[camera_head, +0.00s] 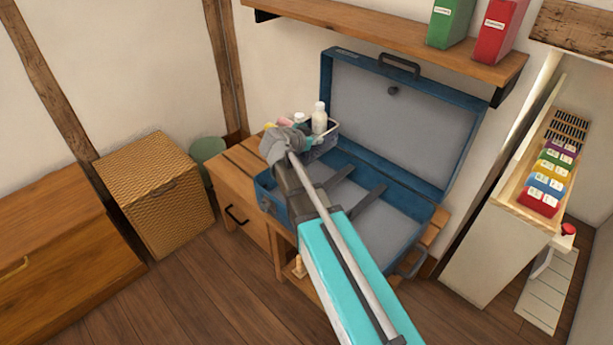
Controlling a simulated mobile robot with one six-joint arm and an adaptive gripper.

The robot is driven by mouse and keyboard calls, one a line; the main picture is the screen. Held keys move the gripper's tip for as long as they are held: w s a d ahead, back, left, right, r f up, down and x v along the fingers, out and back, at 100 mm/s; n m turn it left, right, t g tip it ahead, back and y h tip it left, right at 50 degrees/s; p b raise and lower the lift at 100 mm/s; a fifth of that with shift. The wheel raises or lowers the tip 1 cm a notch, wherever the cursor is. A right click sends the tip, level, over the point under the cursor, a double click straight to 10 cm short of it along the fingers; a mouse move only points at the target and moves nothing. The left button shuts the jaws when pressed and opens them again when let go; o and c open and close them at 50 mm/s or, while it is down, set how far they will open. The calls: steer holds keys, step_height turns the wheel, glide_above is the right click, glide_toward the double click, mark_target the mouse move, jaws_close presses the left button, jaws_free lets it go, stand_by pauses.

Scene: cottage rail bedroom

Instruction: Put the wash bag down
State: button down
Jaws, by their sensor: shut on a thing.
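The wash bag (326,145) is a small grey open-topped bag with a pale handle, and a white bottle and other toiletries stick up from it. It shows at the back left of the open blue suitcase (405,232). My gripper (290,143) is at the bag's left side and shut on it; my wrist and arm hide the fingertips and part of the bag. I cannot tell whether the bag touches the case or hangs above it. The suitcase lid stands upright behind, and its grey-lined base shows dark straps and no other contents.
The suitcase lies on a wooden stand (232,178) with drawers. A shelf (400,42) with green and red binders (497,30) is above the lid. A wicker hamper (160,190) and a green bin (210,155) are left; a white cabinet (492,245) is right.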

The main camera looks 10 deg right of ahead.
steer(key=w+f+b, duration=0.2)
steer(key=f+b, duration=0.5)
steer(key=w+a+f+b, duration=0.1)
steer(key=w+f+b, duration=0.1)
steer(key=f+b, duration=0.5)
steer(key=shift+w+a+f, duration=0.2)
steer(key=shift+a+f, duration=0.05)
steer(key=shift+f, duration=0.4)
steer(key=shift+f+b, duration=0.2)
steer(key=shift+b, duration=0.2)
step_height(320, 180, down, 6)
steer(key=b, duration=0.6)
steer(key=shift+f, duration=0.15)
steer(key=shift+f+b, duration=0.45)
steer(key=shift+b, duration=0.15)
